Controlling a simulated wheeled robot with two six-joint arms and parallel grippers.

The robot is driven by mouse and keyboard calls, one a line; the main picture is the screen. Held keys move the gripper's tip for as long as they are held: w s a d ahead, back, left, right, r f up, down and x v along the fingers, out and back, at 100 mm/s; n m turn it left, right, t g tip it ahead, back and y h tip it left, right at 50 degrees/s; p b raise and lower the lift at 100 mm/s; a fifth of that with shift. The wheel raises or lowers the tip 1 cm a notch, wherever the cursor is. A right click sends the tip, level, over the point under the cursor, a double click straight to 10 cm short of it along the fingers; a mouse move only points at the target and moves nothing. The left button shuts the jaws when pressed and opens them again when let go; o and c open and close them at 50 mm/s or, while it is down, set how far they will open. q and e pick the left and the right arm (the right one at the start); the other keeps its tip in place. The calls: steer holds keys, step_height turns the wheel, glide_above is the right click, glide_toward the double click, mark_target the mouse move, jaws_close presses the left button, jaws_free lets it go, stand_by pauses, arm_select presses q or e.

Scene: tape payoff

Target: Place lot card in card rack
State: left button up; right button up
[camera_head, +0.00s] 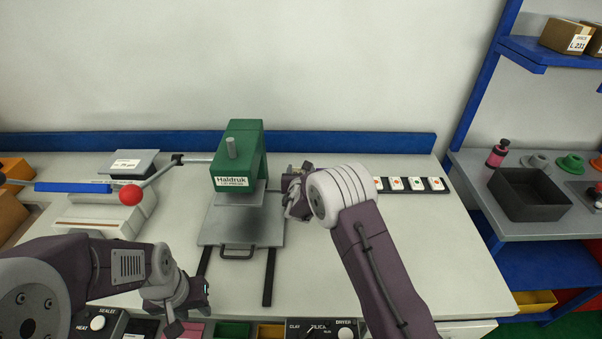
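A dark strip (436,185) lies at the back right of the bench and carries several small white cards with coloured dots (416,184). It may be the card rack; its left end is hidden by my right arm. I cannot single out a separate lot card. My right gripper (297,194) is just right of the green press, left of the strip; its fingers are small and partly hidden by its own wrist. My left gripper (184,306) is low over the bench's front left, above the front panel; its opening is unclear.
The green press (243,150) stands mid-bench on a grey plate (225,231) with a handle. A sealer with a blue bar (72,187) and red knob (131,195) is at left. A grey bin (528,195) sits on the right side table.

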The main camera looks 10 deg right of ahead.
steer(key=shift+f+b, duration=0.1)
steer(key=shift+b, duration=0.2)
steer(key=o, duration=1)
steer(key=shift+r+p, duration=0.3)
steer(key=shift+p, duration=0.05)
steer(key=v, duration=1.2)
steer(key=shift+f, duration=0.1)
